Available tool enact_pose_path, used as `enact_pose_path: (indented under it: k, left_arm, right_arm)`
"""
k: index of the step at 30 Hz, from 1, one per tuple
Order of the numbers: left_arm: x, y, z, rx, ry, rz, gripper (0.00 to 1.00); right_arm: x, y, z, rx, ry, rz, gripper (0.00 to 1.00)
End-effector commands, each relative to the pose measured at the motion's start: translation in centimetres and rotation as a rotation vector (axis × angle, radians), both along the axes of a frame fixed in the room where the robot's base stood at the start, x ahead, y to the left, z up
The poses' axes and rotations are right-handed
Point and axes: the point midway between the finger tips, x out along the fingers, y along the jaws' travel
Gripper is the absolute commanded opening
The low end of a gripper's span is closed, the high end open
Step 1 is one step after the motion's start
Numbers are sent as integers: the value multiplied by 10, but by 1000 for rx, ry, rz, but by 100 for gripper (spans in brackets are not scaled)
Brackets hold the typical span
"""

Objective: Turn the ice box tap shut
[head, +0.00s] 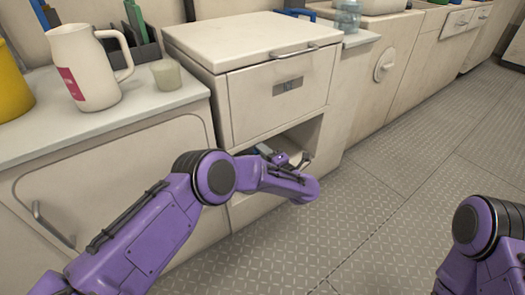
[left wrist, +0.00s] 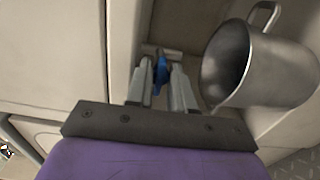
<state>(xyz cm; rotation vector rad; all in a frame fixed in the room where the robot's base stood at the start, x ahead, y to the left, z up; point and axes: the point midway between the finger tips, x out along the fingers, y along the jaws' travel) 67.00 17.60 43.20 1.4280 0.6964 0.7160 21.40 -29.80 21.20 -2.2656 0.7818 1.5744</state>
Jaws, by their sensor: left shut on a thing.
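The ice box (head: 275,95) is a cream cabinet with a lid and an open recess below its front panel. My left arm reaches into that recess, and the forearm hides much of it in the head view. In the left wrist view, the tap's blue handle (left wrist: 160,74) sits between the two grey fingers of my left gripper (left wrist: 159,80). The gripper is shut on this handle. A pale metal part of the tap (left wrist: 168,52) shows just beyond it. My right gripper is out of the head view; only part of that arm shows at the right edge.
A metal jug (left wrist: 262,68) stands close beside the left gripper in the left wrist view. A white pitcher (head: 85,65) and a small cup (head: 166,75) stand on the counter (head: 110,122) at left. The floor (head: 400,200) at right is clear.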

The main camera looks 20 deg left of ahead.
Motion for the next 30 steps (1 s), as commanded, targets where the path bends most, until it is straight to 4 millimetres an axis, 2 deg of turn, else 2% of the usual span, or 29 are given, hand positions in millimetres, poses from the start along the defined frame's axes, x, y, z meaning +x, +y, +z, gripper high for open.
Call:
enact_pose_path:
  k: [18,19,21,30]
  left_arm:
    - [-1,-1,-3,24,39,1,0]
    - [-1,-1,-3,24,39,1,25]
    - [-1,-1,-2,25,38,1,48]
    - [0,0,0,26,33,0,48]
  right_arm:
    - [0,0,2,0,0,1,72]
    - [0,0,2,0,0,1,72]
    - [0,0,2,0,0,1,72]
    - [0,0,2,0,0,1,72]
